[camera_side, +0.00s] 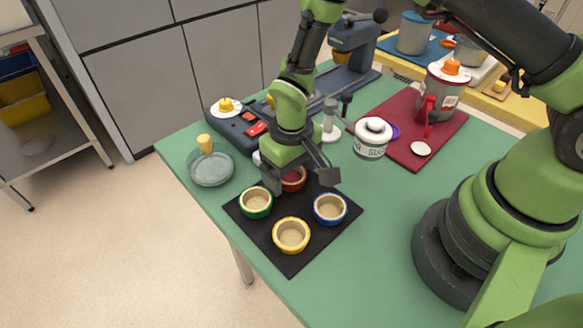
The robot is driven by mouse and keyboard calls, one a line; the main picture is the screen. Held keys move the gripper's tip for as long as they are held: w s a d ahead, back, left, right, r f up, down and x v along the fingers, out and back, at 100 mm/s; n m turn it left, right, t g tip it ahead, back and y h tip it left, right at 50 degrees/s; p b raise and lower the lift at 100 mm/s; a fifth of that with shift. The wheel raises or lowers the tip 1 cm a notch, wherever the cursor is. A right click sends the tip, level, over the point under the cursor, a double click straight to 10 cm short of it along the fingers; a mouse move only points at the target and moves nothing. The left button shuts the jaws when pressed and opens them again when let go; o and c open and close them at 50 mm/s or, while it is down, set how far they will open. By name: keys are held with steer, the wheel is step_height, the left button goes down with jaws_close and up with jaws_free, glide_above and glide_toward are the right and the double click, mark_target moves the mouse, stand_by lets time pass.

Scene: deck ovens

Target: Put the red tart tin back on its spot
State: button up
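The red tart tin (294,181) is at the back corner of the black mat (290,258), directly below my gripper (300,183). My gripper points down with its two dark fingers spread, one to the left and one to the right of the red tin. The fingers and palm hide part of the tin. I cannot tell whether the tin rests on the mat or whether a finger touches it. A green tin (256,202), a yellow tin (291,235) and a blue tin (330,208) sit on the mat.
A glass dish (211,169) with a yellow-handled item stands left of the mat. A dark control box (250,126) is behind my gripper. A white sugar jar (372,138) and a maroon mat (437,140) are at the right. The green table (375,235) is clear right of the mat.

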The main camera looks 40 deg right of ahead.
step_height(320, 180, up, 12)
steer(key=shift+r, duration=0.25)
stand_by(0.4)
step_height(320, 180, up, 7)
steer(key=m+t, duration=0.1)
glide_above(292, 181)
steer(key=s+d, duration=0.1)
steer(key=d, duration=0.1)
steer(key=s+d+r+m+t+y, duration=0.1)
steer(key=s+d+r+t, duration=0.1)
steer(key=s+r, duration=0.3)
steer(key=s+d+r+m+t, duration=0.1)
steer(key=s+r+t, duration=0.1)
steer(key=s, duration=0.3)
steer(key=s+d+r+m+t+y, duration=0.1)
steer(key=s+d+r+t, duration=0.1)
steer(key=s, duration=0.3)
steer(key=shift+r, duration=0.8)
